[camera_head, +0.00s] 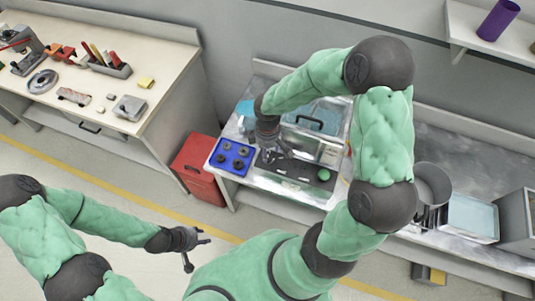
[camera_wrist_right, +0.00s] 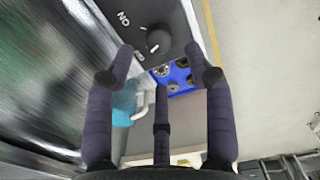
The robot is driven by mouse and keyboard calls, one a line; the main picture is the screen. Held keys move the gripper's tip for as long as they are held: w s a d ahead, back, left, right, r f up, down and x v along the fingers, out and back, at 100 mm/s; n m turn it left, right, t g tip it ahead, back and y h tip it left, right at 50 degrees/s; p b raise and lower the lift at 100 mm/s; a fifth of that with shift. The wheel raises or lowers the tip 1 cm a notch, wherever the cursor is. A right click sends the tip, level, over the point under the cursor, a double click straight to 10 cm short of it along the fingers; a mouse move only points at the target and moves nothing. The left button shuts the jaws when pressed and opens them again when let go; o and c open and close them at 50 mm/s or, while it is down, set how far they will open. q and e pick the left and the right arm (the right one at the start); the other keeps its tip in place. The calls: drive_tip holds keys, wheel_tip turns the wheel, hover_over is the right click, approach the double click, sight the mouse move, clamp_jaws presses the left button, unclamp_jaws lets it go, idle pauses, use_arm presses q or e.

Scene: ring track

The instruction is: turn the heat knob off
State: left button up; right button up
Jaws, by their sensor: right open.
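The heat knob (camera_wrist_right: 158,39) is a round dark knob on a dark control panel (camera_wrist_right: 138,12). White "ON" lettering is printed beside it; a second label is partly hidden by a finger. I cannot tell the knob's exact setting. My right gripper (camera_wrist_right: 158,62) is open and empty, its fingers spread around the view of the knob; contact is not clear. In the head view the right gripper (camera_head: 268,148) hangs over the left end of the panel (camera_head: 297,172) and hides the knob. My left gripper (camera_head: 196,249) is open and empty over the floor.
A blue tray (camera_head: 213,160) with several dark rings lies just left of the panel. A box with a clear lid and handle (camera_head: 310,123) stands behind it. A green button (camera_head: 324,175) is at the panel's right.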

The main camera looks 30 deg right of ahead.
wheel_tip(320, 180, up, 7)
idle(0.3)
idle(0.5)
drive_tip(key=s+a+f+m+y+b, duration=0.1)
drive_tip(key=s+a+f+m, duration=0.3)
drive_tip(key=f, duration=0.6)
drive_tip(key=s+a+f+m+y+b, duration=0.1)
drive_tip(key=a+f, duration=0.4)
drive_tip(key=f, duration=0.5)
drive_tip(key=s+a+f+m+y+b, duration=0.2)
drive_tip(key=s+a+f+m, duration=0.3)
drive_tip(key=f, duration=0.4)
drive_tip(key=shift+s+a+f+m+b, duration=0.15)
drive_tip(key=shift+s+f+m+b, duration=0.25)
drive_tip(key=shift+s+m+b, duration=0.45)
